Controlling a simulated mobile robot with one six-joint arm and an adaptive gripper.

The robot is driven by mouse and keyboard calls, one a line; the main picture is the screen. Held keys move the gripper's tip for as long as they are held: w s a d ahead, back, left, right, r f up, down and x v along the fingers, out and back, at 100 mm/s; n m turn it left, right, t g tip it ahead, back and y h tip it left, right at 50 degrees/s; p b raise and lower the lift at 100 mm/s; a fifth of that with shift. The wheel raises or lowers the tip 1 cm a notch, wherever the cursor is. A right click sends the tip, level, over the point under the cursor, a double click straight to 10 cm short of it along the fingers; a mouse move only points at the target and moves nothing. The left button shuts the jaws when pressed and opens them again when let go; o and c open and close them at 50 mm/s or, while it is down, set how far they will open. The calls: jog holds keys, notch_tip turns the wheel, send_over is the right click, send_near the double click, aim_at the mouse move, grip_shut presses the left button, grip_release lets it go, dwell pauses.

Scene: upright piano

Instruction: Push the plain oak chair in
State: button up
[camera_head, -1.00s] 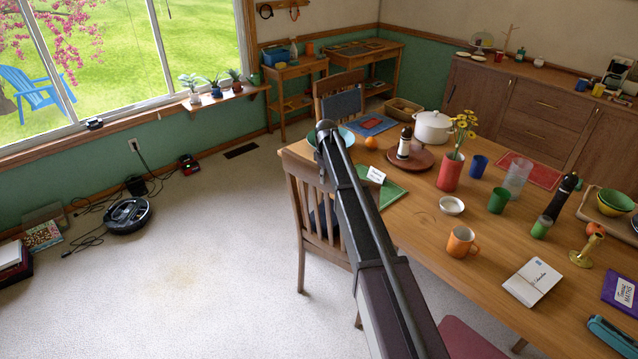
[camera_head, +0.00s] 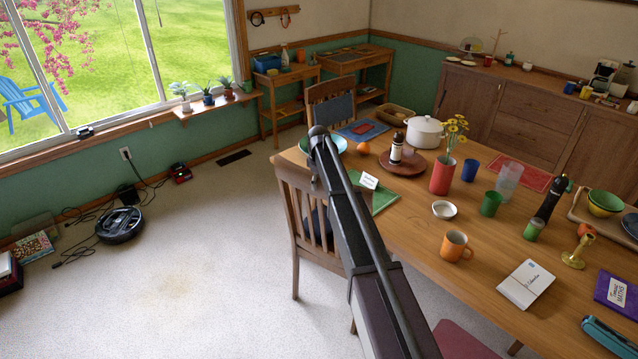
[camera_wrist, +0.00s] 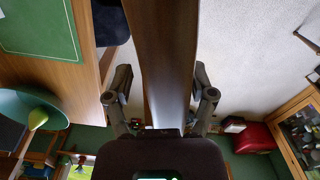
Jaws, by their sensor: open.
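A slatted wooden chair (camera_head: 283,190) stands at the near left side of the oak table (camera_head: 420,280), its back toward the open floor and its dark seat partly seen through the slats. My arm crosses in front of part of it. My gripper (camera_head: 317,150) is over the chair's back; its fingers are mostly hidden in the head view. In the wrist view my gripper (camera_wrist: 160,92) is open, one finger on each side of a brown wooden rail (camera_wrist: 163,45), apparently the chair's top rail. Gaps show on both sides, and I cannot tell whether the palm touches it.
Another chair (camera_head: 322,98) stands at the table's far end, and a red seat (camera_head: 462,340) shows at the near side. The table holds a green mat (camera_head: 385,197), an orange mug (camera_head: 455,246) and other tableware. The carpet (camera_head: 200,240) left of the chair is clear; a robot vacuum (camera_head: 121,225) sits by the wall.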

jog(key=s+a, duration=0.9)
jog(key=s, duration=0.2)
jog(key=s+a, duration=0.8)
jog(key=s, duration=0.4)
notch_tip(320, 180, up, 8)
jog(key=p, duration=0.8)
jog(key=shift+w+a+r, duration=0.2)
jog(key=shift+a+r, duration=0.05)
jog(key=shift+a, duration=0.1)
jog(key=s+d+m, duration=0.5)
jog(key=s+d, duration=0.4)
jog(key=d, duration=0.4)
jog(key=s+d+m, duration=0.5)
jog(key=s+d, duration=0.4)
jog(key=d, duration=0.3)
jog(key=shift+s+d+f, duration=0.3)
jog(key=shift+s+d, duration=0.05)
jog(key=shift+d, duration=0.05)
